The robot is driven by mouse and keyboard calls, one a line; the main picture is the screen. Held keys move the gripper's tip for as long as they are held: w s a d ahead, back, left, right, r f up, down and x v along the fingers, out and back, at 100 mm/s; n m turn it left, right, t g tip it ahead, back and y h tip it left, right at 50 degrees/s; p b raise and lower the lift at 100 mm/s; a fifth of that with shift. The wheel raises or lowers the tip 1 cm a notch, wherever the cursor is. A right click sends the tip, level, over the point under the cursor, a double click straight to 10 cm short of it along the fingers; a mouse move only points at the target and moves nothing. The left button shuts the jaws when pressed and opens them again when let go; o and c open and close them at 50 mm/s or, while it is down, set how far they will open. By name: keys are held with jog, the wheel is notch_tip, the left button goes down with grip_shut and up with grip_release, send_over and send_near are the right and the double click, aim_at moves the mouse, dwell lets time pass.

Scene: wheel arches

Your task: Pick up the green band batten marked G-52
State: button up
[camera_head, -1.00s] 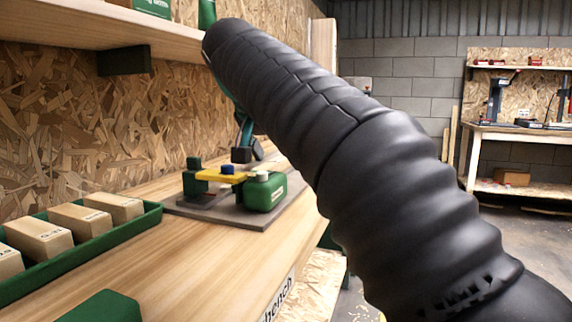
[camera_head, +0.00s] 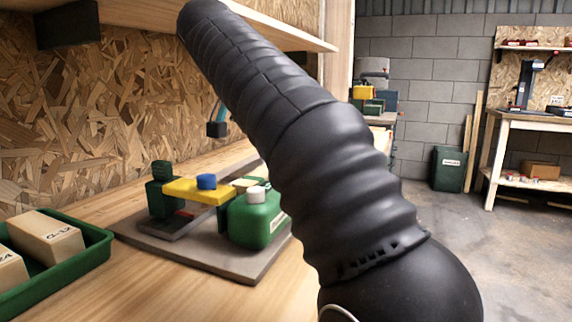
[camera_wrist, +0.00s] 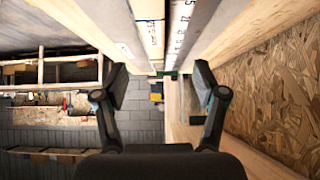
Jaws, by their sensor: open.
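My gripper (camera_wrist: 161,84) is open in the wrist view, its two dark fingers spread apart with nothing between the pads. Several long pale battens run from the top edge toward the middle of the wrist view, just beyond and above the fingers. One pale batten (camera_wrist: 181,25) has small dark marks along it, too small to read. A dark band shows near the far ends of the battens. I cannot make out G-52 or tell which batten bears it. In the head view my black sleeved arm crosses the middle and hides much behind it; a small dark fingertip shows past it.
On the bench a green tray (camera_head: 100,250) holds pale labelled blocks (camera_head: 48,238). Beside it, a grey board (camera_head: 205,258) carries a yellow bar (camera_head: 192,190) and a green bottle (camera_head: 255,217). A wooden shelf (camera_head: 285,38) overhangs the bench. Open floor (camera_head: 430,260) lies at the right.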

jog(key=x, duration=0.4)
jog(key=b+x, duration=0.1)
jog(key=x, duration=0.2)
jog(key=shift+d, duration=0.25)
jog(key=shift+d+b+x, duration=0.2)
jog(key=shift+b+x, duration=0.15)
jog(key=shift+x, duration=0.95)
jog(key=shift+d+b+x, duration=0.2)
jog(key=shift+b+x, duration=0.1)
jog(key=shift+x, duration=1)
jog(key=shift+r, duration=0.15)
jog(key=shift+c, duration=0.3)
grip_shut()
jog(key=shift+r, duration=0.1)
